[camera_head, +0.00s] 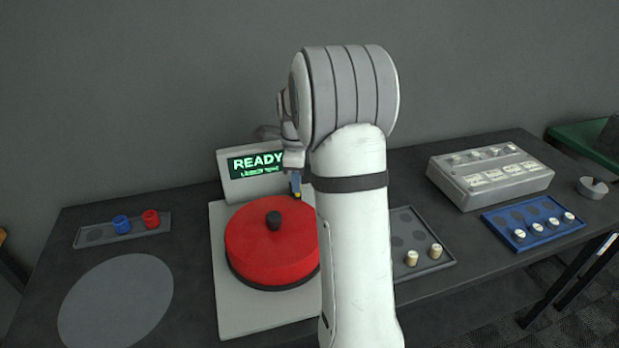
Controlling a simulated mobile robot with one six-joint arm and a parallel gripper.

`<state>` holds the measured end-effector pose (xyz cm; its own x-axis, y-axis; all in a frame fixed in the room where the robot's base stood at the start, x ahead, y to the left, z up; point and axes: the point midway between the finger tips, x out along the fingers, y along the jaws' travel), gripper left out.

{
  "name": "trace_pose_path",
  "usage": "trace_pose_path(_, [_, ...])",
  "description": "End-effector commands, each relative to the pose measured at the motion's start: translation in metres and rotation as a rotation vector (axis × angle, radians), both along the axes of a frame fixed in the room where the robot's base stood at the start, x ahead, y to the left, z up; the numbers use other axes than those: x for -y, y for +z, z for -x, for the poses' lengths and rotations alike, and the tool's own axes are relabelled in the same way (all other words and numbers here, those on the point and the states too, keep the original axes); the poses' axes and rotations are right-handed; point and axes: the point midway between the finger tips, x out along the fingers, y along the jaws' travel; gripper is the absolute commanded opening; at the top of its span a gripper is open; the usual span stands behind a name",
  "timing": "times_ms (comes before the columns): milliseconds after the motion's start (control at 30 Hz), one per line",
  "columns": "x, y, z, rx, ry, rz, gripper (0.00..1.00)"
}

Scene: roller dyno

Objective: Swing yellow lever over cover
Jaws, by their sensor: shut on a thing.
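The red round cover (262,248) with a black knob (273,218) sits on the light grey base plate of the machine (240,318). A small yellow part, the lever (297,196), shows at the cover's back right edge; most of it is hidden. My gripper (296,188) points down there and is shut on the yellow lever. My arm hides the right side of the cover and part of the plate, so the lever's full angle cannot be told.
A display (255,165) reading READY stands behind the cover. A tray (122,232) with blue and red pieces is at left. Right of my arm are a grey tray (437,266), a blue tray (550,236) and a grey box (490,185). A flat grey disc area (115,300) is clear.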

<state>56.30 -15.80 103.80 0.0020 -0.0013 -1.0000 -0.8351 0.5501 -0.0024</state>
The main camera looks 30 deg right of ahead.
Motion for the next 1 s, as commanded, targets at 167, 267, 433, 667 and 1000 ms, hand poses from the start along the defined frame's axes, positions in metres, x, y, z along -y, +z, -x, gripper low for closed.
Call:
trace_pose_path(167, [-0.009, -0.002, -0.001, -0.01, -0.144, -0.003, 0.0])
trace_pose_path(267, [-0.012, -0.002, -0.003, -0.011, -0.212, -0.004, 0.0])
trace_pose_path(433, [-0.017, -0.003, -0.006, -0.012, -0.301, -0.003, 0.0])
trace_pose_path(667, [-0.019, -0.003, -0.008, -0.015, -0.365, -0.003, 0.0])
trace_pose_path(1000, [-0.02, -0.004, -0.008, -0.017, -0.383, -0.004, 0.0])
